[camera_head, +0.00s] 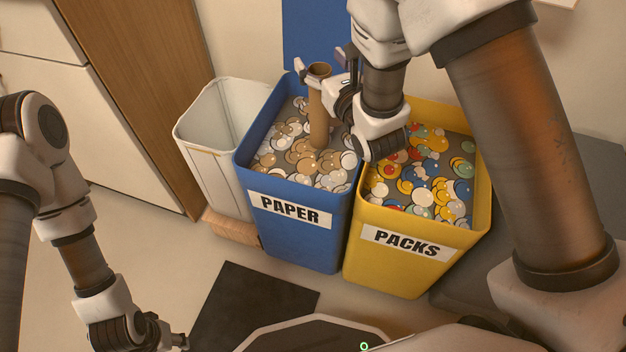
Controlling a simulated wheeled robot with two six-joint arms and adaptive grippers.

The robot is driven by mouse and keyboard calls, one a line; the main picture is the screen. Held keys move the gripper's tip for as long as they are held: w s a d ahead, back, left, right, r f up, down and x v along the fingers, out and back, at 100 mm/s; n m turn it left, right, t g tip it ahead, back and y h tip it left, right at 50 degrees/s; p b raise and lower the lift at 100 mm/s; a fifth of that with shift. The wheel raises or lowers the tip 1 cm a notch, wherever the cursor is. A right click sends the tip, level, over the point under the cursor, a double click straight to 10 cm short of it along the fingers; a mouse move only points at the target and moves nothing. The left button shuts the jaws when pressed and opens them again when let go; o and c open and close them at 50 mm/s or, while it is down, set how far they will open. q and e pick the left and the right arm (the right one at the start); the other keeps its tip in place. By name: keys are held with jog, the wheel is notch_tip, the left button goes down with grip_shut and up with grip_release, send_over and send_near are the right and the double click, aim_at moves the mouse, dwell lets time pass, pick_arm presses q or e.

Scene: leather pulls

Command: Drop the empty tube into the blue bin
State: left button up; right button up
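The brown cardboard tube (319,115) stands roughly upright over the blue bin (300,238), which carries a PAPER label. The tube's open top end faces up, and its lower end is at the bin's contents; I cannot tell whether it touches them.
A yellow bin (398,270) labelled PACKS, filled with colourful discs, stands right of the blue bin. A white bin (205,165) stands to its left. A wooden panel and white cabinet (110,150) are at the left. A dark mat (255,305) lies on the floor in front.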

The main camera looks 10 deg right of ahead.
jog(key=s+d, duration=0.1)
jog(key=s, duration=0.6)
jog(key=shift+s, duration=0.25)
jog(key=shift+d, duration=0.1)
jog(key=shift+r, duration=0.1)
